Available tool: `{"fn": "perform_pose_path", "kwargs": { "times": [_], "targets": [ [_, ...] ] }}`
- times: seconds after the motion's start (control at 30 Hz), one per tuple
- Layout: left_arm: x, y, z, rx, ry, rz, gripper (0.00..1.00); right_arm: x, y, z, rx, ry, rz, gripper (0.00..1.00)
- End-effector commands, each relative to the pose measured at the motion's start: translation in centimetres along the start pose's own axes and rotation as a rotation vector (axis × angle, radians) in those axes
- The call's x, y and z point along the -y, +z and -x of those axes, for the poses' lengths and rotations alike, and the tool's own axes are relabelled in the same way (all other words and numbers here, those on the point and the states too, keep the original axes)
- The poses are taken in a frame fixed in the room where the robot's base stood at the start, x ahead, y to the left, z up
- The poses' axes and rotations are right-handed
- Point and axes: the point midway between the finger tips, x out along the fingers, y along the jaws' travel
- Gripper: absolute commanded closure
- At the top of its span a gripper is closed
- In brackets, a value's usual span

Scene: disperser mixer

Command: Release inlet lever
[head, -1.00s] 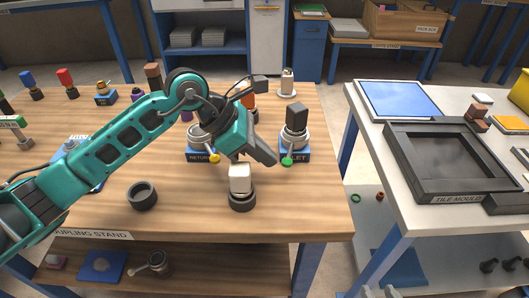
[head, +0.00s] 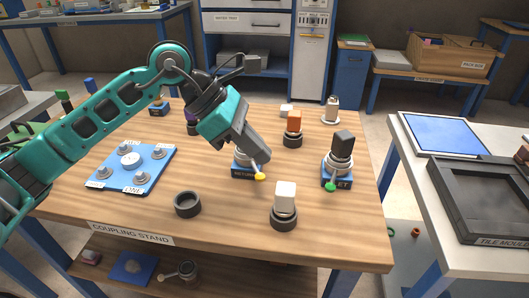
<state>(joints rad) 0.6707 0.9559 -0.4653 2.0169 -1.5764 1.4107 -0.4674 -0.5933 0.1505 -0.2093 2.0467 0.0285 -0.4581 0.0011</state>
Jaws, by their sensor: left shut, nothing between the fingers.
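The inlet coupling (head: 341,148) stands upright at the right of the wooden table, with a dark block on top and a blue base whose label is partly hidden. Its lever ends in a green knob (head: 331,187) at the front left of the base. My left gripper (head: 262,158) is shut and empty, left of the inlet coupling and apart from its lever. It points down over the return coupling (head: 240,160) and hides most of it. The return lever's yellow knob (head: 260,177) shows just below the fingertips; I cannot tell whether they touch. My right gripper is not in view.
A white-topped coupling (head: 284,207) stands near the front edge, and an orange-topped one (head: 293,128) behind. A dark ring (head: 187,204) and a blue plate with fittings (head: 131,168) lie left. A tile mould (head: 490,195) is on the right table, across a gap.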

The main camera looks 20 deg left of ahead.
Motion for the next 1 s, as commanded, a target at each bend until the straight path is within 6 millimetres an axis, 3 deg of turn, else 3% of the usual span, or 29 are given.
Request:
{"fn": "perform_pose_path", "kwargs": {
  "times": [0.27, 0.7, 1.0],
  "targets": [
    [-0.1, -0.1, -0.1, 0.000, 0.000, -0.001, 1.00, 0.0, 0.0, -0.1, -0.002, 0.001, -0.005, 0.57],
    [-3.9, -0.1, -0.9, 0.001, -0.066, -0.084, 1.00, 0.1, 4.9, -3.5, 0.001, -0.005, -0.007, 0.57],
    [-4.3, 0.4, -0.4, 0.000, -0.086, -0.104, 1.00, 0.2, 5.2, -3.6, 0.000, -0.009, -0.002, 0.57]
  ]
}}
